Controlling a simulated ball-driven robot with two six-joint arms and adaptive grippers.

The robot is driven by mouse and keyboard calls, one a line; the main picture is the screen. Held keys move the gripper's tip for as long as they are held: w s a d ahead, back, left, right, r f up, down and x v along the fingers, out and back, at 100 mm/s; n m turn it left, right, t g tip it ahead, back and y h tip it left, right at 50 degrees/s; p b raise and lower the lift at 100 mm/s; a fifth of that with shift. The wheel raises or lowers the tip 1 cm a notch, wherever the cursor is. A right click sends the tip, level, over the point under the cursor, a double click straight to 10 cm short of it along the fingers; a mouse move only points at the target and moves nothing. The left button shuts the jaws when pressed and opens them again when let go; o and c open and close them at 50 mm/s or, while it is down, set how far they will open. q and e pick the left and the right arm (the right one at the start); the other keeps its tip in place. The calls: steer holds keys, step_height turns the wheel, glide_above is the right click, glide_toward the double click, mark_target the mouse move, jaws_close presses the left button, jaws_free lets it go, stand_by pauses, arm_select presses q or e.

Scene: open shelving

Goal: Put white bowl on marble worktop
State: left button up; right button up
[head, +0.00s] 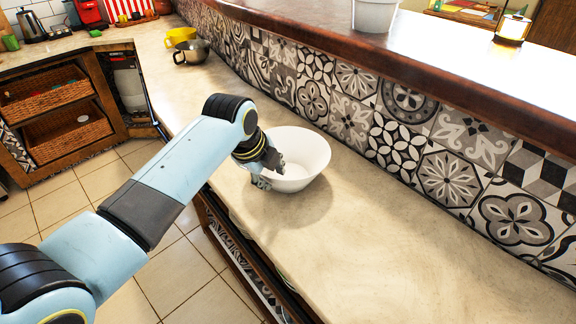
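The white bowl (307,158) is upright at the marble worktop (352,245), near the middle of the head view. A shadow lies just in front of it; I cannot tell whether it rests on the stone or hangs slightly above. My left gripper (268,180) is at the bowl's left rim, with one finger outside the wall and the other parts over the inside. It appears to be shut on the rim. The wrist hides the left part of the rim. My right gripper is not in view.
A patterned tile wall (350,112) rises behind the worktop to a raised wooden ledge (400,62) holding a white pot (374,14) and a lantern (512,27). The worktop's right part is clear.

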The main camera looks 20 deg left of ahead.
mark_target(279, 190)
arm_select(q)
steer(key=x, duration=0.4)
steer(key=shift+s+d+f, duration=0.1)
steer(key=shift+s+d, duration=0.05)
steer(key=shift+s, duration=0.05)
jaws_close()
